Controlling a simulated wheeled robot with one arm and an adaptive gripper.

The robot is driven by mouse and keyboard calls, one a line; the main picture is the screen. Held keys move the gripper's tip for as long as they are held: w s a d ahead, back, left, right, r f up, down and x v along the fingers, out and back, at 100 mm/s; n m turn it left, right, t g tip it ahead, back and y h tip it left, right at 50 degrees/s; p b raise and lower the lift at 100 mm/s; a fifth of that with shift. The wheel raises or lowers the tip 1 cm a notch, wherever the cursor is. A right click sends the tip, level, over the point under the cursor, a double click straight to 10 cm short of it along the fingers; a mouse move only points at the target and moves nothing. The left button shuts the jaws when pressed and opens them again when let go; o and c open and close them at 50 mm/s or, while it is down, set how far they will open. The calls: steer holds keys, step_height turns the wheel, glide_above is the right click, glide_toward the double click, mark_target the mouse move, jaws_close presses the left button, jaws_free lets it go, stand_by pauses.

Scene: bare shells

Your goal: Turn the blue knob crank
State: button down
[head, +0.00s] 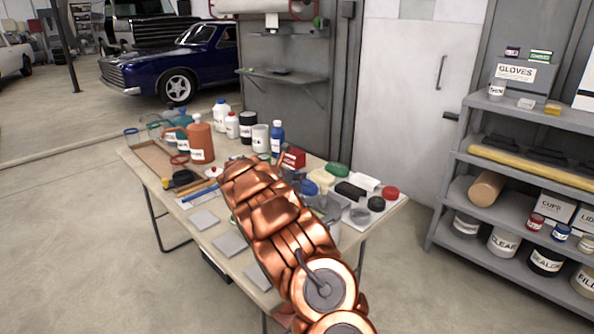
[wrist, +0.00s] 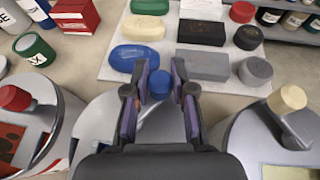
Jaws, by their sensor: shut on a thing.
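In the wrist view the blue knob (wrist: 160,85) stands between the two finger pads of my gripper (wrist: 159,77), which is shut on it. The knob sits above a round grey drum (wrist: 92,115), and my fingers hide part of its crank arm. To the left is a similar drum with a red knob (wrist: 14,98). To the right is another with a cream knob (wrist: 287,98). In the head view my copper arm covers the gripper and the blue knob.
Behind the drums, a pale board (wrist: 112,72) holds blue, cream, black and grey blocks. In the head view bottles and cans crowd the far side of the table (head: 185,222), and grey shelves (head: 470,205) stand at right.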

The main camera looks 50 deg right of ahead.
stand_by(0.5)
steer(key=c, duration=0.9)
jaws_free()
steer(key=shift+c, duration=0.2)
steer(key=v, duration=1.2)
